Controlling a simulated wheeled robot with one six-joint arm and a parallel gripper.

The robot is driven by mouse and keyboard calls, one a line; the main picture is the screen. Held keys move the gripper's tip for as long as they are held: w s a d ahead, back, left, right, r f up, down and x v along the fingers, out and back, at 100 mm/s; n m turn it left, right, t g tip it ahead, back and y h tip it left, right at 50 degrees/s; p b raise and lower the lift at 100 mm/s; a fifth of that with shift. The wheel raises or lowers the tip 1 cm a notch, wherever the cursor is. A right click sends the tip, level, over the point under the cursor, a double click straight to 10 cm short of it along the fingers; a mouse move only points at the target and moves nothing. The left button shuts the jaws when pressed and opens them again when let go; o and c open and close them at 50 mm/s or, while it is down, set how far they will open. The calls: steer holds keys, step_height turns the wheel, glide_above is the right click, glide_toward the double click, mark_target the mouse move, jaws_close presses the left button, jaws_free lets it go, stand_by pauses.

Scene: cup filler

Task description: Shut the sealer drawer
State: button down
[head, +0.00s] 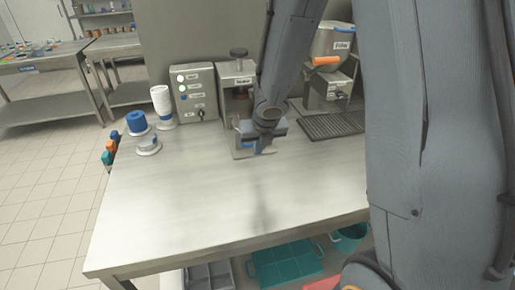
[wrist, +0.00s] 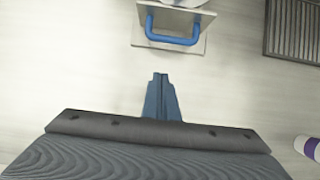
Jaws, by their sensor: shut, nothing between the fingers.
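The sealer (head: 236,82) is a grey metal unit with a dark knob on top, at the back of the steel table. Its drawer (head: 240,150) sticks out toward the table's front, partly hidden behind my arm. In the wrist view the drawer plate (wrist: 198,46) is at the top, with a blue U-shaped handle (wrist: 172,42) along its near side. My gripper (wrist: 160,76) is shut and empty. It points at the handle from the near side, with a gap between. In the head view my gripper (head: 262,146) is over the drawer's front end.
A control box (head: 194,92) with buttons stands left of the sealer, beside a white cup stack (head: 161,102). A blue roll (head: 137,122) is further left. The filler (head: 328,85) and a dark drip grate (head: 333,125) are right. The table's front is clear.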

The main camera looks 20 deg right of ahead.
steer(key=p+v, duration=0.4)
steer(key=v, duration=0.1)
steer(key=shift+s+r, duration=0.2)
steer(key=shift+r, duration=0.15)
steer(key=shift+d, duration=0.15)
steer(key=shift+d, duration=0.3)
steer(key=shift+d+f, duration=0.1)
steer(key=b+x, duration=0.7)
steer(key=x, duration=0.3)
steer(key=shift+f+b, duration=0.1)
steer(key=shift+b, duration=0.2)
steer(key=shift+w+r+p, duration=0.4)
steer(key=shift+w+p, duration=0.2)
steer(key=shift+p, duration=0.4)
steer(key=shift+w+r+p, duration=0.2)
steer(key=shift+w+p, duration=0.85)
steer(key=shift+p, duration=0.15)
steer(key=shift+w, duration=0.25)
